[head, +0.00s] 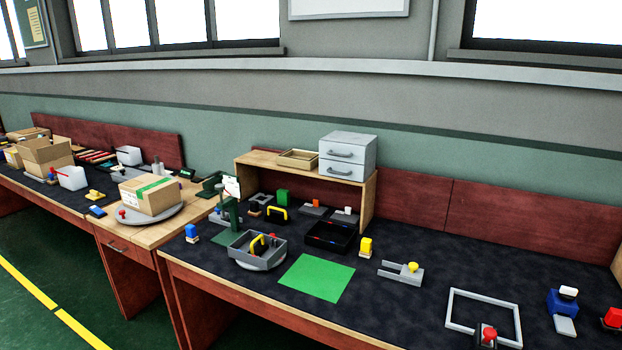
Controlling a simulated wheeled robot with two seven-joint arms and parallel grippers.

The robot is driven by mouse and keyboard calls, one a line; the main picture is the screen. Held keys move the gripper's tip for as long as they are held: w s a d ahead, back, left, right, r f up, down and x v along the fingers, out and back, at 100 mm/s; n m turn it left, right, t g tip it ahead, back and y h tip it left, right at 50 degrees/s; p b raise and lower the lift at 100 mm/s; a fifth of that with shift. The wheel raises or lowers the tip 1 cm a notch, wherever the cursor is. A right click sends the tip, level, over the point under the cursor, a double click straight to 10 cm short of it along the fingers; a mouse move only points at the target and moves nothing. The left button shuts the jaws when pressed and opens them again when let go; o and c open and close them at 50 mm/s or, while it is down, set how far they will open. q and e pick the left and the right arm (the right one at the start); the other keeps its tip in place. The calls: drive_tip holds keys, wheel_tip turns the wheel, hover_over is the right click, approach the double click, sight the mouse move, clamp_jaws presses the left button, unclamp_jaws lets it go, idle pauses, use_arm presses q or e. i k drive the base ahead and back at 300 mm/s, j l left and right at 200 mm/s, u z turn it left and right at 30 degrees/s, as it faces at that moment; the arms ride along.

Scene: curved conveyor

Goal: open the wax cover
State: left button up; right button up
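Neither of my grippers is in view. I cannot tell which thing is the wax cover; nothing is clearly marked as one. On the dark worktop, a grey holder with a yellow knob (388,274) sits right of a flat green mat (316,278). A blue block with a white top (560,304) and a red-topped black piece (612,319) stand at the far right. A grey rectangular frame (452,311) lies near the front edge, with a red-knobbed piece (488,336) at its near side.
A grey tray (240,253) holding tools stands left of the mat. A black tray (318,244) lies behind it, by a wooden shelf (369,196) bearing a grey drawer unit (347,152). A cardboard box (150,195) stands on the left table. The worktop behind the frame is clear.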

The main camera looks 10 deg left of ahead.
sight(216, 214)
drive_tip(key=i+j, duration=0.1)
drive_tip(key=j, duration=0.4)
drive_tip(key=i+j+z, duration=0.15)
drive_tip(key=j, duration=0.85)
drive_tip(key=i+z, duration=0.05)
